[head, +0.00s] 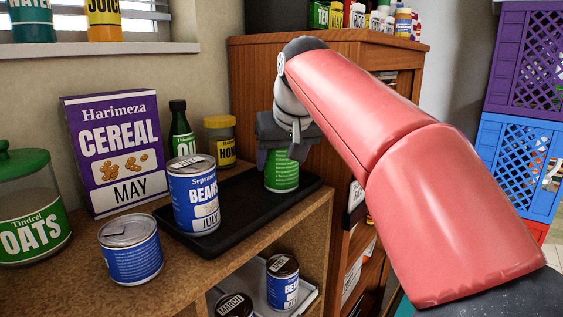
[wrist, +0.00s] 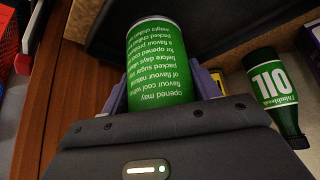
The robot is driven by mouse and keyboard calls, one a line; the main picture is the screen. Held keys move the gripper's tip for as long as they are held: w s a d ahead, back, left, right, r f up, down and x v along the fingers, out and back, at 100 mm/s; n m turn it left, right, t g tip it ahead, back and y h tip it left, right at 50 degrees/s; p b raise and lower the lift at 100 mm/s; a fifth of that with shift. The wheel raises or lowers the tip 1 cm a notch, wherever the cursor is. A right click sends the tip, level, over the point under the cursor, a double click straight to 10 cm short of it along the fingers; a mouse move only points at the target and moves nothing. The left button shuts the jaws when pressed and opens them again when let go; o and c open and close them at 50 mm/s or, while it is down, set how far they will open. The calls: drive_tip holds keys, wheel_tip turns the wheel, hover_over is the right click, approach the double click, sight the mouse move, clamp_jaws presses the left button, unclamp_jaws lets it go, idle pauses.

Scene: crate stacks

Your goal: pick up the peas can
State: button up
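A green can (head: 282,174) with white small print is at the far end of the black tray on the shelf top. The word peas is not readable on the side that shows. My gripper (head: 284,157) reaches down over it from above. In the wrist view the green can (wrist: 162,65) fills the space between the two purple-grey fingers (wrist: 162,92), with no clear gap on either side. The can looks upright, with its base at the tray surface; I cannot tell whether it touches.
A blue beans can (head: 195,195) stands on the black tray (head: 243,213). Behind are an oil bottle (head: 181,135), a honey jar (head: 219,142) and a cereal box (head: 115,150). Another blue can (head: 131,250) and an oats jar (head: 30,212) stand left. A wooden cabinet (head: 245,75) rises behind my gripper.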

drive_tip(key=shift+r, duration=0.1)
drive_tip(key=c, duration=0.6)
drive_tip(key=shift+c, duration=0.2)
drive_tip(key=shift+r, duration=0.1)
